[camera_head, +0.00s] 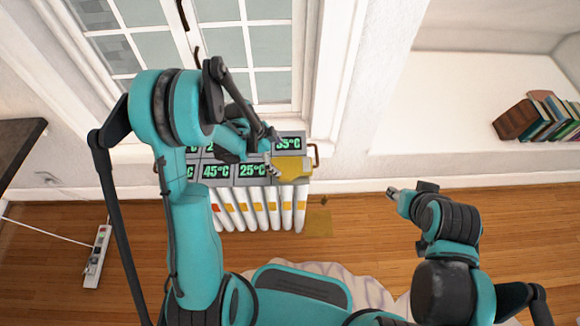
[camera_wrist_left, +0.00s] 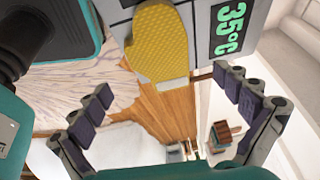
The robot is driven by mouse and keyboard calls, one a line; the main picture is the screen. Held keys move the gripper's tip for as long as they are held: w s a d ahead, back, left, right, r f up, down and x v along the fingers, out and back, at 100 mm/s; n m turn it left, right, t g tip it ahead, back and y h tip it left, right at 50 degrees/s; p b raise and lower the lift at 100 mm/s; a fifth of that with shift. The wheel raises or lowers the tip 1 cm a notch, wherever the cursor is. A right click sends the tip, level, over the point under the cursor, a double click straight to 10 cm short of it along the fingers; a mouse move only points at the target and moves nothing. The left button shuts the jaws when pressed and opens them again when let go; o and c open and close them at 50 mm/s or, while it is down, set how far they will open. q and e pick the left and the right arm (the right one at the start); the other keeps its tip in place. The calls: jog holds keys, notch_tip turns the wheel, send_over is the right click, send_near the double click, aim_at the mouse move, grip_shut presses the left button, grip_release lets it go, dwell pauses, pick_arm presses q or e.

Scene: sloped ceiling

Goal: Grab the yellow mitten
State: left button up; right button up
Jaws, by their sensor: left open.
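The yellow mitten (camera_head: 291,168) lies on top of a grey unit with green temperature displays, below the window. In the left wrist view the quilted yellow mitten (camera_wrist_left: 158,45) shows large, with a pale cuff, beside a 35°C display. My left gripper (camera_head: 272,153) is just left of the mitten in the head view and partly covers the displays. In the wrist view the left gripper (camera_wrist_left: 163,83) has its fingers wide apart, one to each side of the mitten's lower end, with nothing held. My right gripper (camera_head: 397,193) is far to the right, small and partly hidden by its arm.
The display unit (camera_head: 217,171) has white tubes (camera_head: 257,207) along its front. A window (camera_head: 245,45) is behind it. Books (camera_head: 545,117) stand on the white ledge (camera_head: 455,120) at right. A power strip (camera_head: 97,257) lies on the wooden floor at left.

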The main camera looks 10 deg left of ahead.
aim_at(287, 168)
pick_arm(q)
jog(key=b+x, duration=0.3)
jog(key=x, duration=0.4)
jog(key=shift+s+f, duration=0.15)
jog(key=shift+f, duration=0.05)
jog(key=shift+r, duration=0.1)
jog(key=shift+c, duration=1.3)
jog(key=c, duration=0.8)
